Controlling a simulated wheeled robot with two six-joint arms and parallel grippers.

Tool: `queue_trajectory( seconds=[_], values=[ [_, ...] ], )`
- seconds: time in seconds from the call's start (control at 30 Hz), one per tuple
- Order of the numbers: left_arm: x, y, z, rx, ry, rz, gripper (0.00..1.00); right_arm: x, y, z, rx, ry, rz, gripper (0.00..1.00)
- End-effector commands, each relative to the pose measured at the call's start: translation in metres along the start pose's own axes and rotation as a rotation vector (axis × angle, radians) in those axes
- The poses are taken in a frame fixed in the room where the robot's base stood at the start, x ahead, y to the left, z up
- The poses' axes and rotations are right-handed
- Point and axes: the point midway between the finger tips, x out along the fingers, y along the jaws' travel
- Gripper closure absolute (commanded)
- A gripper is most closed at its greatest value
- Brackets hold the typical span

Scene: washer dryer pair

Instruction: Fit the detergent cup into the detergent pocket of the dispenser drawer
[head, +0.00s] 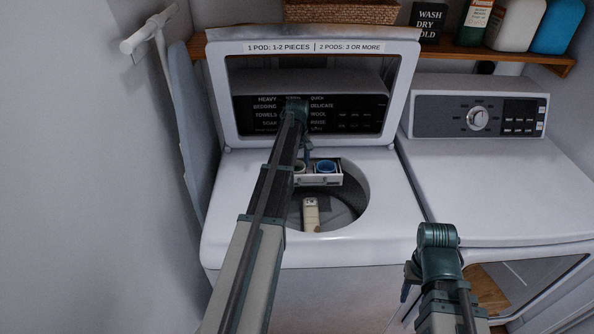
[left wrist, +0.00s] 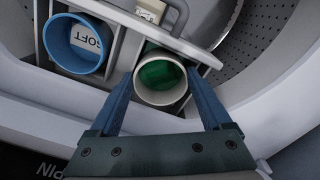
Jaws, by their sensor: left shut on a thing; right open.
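The dispenser drawer (head: 318,181) is pulled out over the open washer tub. In the left wrist view its grey frame (left wrist: 124,52) has pockets side by side. A blue cup (left wrist: 72,45) marked SOFT sits in the left one; it also shows in the head view (head: 327,166). The detergent cup (left wrist: 161,96), pale-rimmed and green inside, is at the other pocket. My left gripper (left wrist: 161,75) is shut on this cup, one finger at each side. How deep the cup sits is hidden. My right gripper (head: 408,280) is open and empty, in front of the machines, low at the right.
The washer's raised lid (head: 316,47) stands behind the drawer. A pale box-like part (head: 310,214) stands in the tub below the drawer. The dryer (head: 492,180) is at the right, with its front door open. An ironing board (head: 197,140) leans at the left.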

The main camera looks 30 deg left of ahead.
Motion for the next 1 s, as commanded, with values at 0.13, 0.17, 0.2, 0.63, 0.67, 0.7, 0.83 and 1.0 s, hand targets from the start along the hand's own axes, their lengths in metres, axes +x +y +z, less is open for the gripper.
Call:
queue_trajectory(
  seconds=[0.13, 0.17, 0.2, 0.63, 0.67, 0.7, 0.83, 1.0],
  values=[
    [0.003, 0.000, 0.000, 0.000, 0.000, 0.000, 0.82, 0.003, 0.000, 0.000, 0.000, 0.000, 0.000, 0.50],
    [0.002, 0.000, 0.000, 0.000, 0.000, 0.000, 0.82, 0.002, 0.000, 0.000, 0.000, 0.000, 0.000, 0.50],
    [0.002, 0.000, 0.000, 0.000, 0.000, 0.000, 0.82, 0.002, 0.000, 0.000, 0.000, 0.000, 0.000, 0.50],
    [0.005, 0.000, 0.000, 0.000, 0.000, 0.000, 0.00, 0.005, -0.001, 0.000, 0.000, 0.000, 0.000, 0.50],
    [0.005, 0.000, 0.000, 0.000, 0.000, 0.000, 0.00, 0.005, -0.001, 0.000, 0.000, 0.000, 0.000, 0.50],
    [0.005, 0.000, 0.000, 0.000, 0.000, 0.000, 0.00, 0.005, -0.001, 0.000, 0.000, 0.000, 0.000, 0.50],
    [0.004, 0.000, 0.000, 0.000, 0.000, 0.000, 0.00, 0.004, 0.000, 0.000, 0.000, 0.000, 0.000, 0.50],
    [-0.003, 0.000, 0.000, 0.000, 0.000, 0.000, 0.00, -0.003, 0.000, 0.000, 0.000, 0.000, 0.000, 0.50]
  ],
)
